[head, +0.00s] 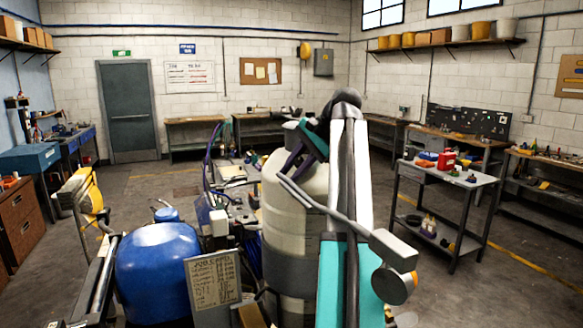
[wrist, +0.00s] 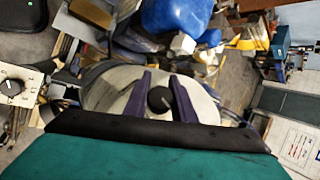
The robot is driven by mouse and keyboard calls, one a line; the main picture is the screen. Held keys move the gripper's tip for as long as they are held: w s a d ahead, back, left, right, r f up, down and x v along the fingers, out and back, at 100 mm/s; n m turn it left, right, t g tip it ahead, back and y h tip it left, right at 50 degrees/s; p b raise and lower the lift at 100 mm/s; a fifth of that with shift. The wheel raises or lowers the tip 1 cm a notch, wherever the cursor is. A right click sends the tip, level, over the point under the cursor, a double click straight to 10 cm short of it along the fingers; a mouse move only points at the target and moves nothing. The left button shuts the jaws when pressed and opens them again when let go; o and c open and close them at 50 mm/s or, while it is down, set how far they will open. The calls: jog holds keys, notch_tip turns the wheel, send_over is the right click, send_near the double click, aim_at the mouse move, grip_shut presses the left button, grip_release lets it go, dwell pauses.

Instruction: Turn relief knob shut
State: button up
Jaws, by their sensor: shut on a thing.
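The relief knob is the round black knob (wrist: 159,99) in the wrist view. It sits on the pale top of a large tank (wrist: 108,92). My gripper (wrist: 160,98) has its two purple fingers on either side of the knob and is shut on it. In the head view the pale tank (head: 280,215) stands upright in the middle, and my gripper (head: 293,162) reaches down at its top. The knob is hidden there behind my arm and gripper.
A blue rounded tank (head: 158,272) stands left of the pale tank, with a written board (head: 213,280) in front. A dial panel (wrist: 14,86) is at the left of the wrist view. A grey cart (head: 450,178) stands at right. Floor between cart and machine is clear.

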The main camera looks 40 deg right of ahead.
jog(key=shift+s+f+n+g, duration=0.2)
jog(key=shift+n+g, duration=0.1)
jog(key=shift+f, duration=0.1)
jog(key=o, duration=1)
jog(key=shift+r, duration=0.2)
